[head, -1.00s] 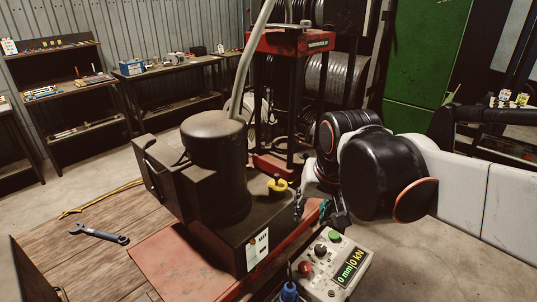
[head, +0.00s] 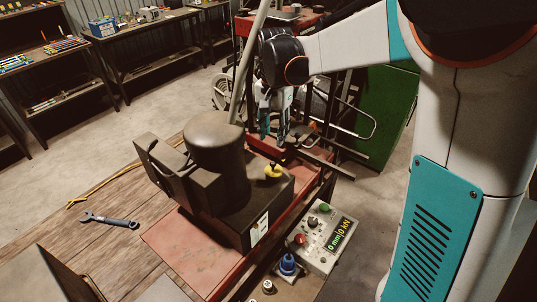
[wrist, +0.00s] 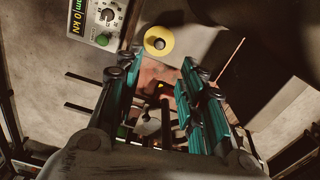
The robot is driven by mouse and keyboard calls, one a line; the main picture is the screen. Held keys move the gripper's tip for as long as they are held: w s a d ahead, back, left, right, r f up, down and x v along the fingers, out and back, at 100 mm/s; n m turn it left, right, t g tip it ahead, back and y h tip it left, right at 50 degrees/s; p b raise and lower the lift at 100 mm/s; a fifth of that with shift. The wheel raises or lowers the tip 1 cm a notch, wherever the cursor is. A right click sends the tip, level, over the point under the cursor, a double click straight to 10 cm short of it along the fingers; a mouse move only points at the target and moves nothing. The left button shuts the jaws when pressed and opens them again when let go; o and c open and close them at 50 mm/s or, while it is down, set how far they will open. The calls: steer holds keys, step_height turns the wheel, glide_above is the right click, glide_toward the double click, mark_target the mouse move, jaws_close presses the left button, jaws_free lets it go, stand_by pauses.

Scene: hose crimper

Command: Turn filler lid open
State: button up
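The filler lid (head: 274,171) is a small yellow cap on top of the dark pump tank (head: 252,200), beside the black motor cylinder. It also shows in the wrist view as a yellow disc with a dark centre knob (wrist: 159,41), beyond the fingertips. My gripper (head: 273,137) points down above and just behind the lid in the head view, apart from it. In the wrist view its two teal-padded fingers (wrist: 158,72) stand apart with nothing between them.
The black motor cylinder (head: 215,148) stands close left of the lid. A control box with a display (head: 326,238) is in front right. A blue-capped item (head: 288,264) stands near it. The red press frame (head: 262,22) and hose are behind. A wrench (head: 110,220) lies on the wooden bench.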

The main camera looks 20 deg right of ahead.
mark_target(273, 164)
step_height(273, 164, down, 13)
stand_by(0.4)
steer(key=shift+c, duration=0.5)
jaws_close()
